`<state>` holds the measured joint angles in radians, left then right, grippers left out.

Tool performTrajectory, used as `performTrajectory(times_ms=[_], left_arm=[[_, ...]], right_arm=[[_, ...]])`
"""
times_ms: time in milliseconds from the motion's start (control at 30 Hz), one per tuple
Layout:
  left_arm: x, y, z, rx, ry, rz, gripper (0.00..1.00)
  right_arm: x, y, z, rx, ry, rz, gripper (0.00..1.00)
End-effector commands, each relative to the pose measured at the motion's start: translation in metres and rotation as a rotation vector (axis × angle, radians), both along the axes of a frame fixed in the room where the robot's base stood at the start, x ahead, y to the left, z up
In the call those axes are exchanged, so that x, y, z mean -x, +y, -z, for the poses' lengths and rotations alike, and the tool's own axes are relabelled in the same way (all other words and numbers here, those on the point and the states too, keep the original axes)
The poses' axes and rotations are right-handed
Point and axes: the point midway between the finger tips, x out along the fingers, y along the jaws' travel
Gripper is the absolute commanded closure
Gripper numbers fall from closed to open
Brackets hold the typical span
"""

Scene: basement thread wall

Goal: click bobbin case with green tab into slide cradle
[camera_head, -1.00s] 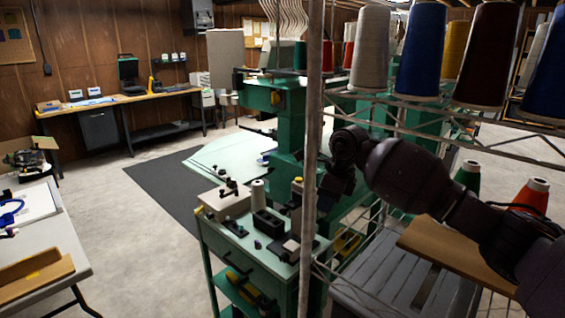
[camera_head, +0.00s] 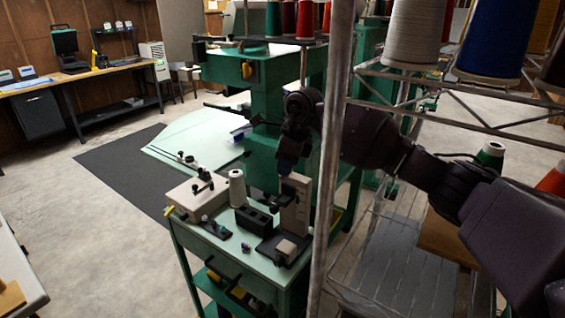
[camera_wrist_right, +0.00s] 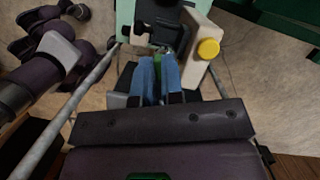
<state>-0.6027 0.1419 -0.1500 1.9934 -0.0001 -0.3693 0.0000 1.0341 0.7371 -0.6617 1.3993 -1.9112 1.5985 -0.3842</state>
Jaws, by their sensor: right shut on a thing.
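My right gripper (camera_head: 287,164) hangs above the back right of the green cart, close to the top of an upright beige post (camera_head: 295,203). In the right wrist view its blue fingers (camera_wrist_right: 158,74) are closed together. A small green bit (camera_wrist_right: 158,50) shows at the fingertips, which fits the bobbin case's green tab; the case itself is mostly hidden by the fingers. The post rises from a dark base with a beige block (camera_head: 286,247). I cannot tell for certain which part is the slide cradle. My left gripper is not in view.
A metal shelf upright (camera_head: 332,150) stands just beside my right arm, with thread cones above. The cart top (camera_head: 210,250) also holds a black block (camera_head: 254,221), a white spool (camera_head: 237,188) and a beige box (camera_head: 197,199). A yellow knob (camera_wrist_right: 208,48) shows right of the fingers.

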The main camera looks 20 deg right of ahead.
Motion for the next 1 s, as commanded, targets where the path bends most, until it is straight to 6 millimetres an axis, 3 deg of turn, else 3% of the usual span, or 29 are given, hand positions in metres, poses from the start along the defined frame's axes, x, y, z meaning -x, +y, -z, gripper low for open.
performTrajectory(times_ms=[267,700,1000], left_arm=[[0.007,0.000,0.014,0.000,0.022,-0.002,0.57],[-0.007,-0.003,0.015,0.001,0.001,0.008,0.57],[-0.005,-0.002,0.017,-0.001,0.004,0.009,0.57]], right_arm=[[0.000,0.000,0.022,-0.001,0.004,-0.001,1.00],[0.000,0.000,0.055,0.000,0.004,0.000,1.00],[0.000,0.000,0.062,0.000,0.001,0.000,1.00]])
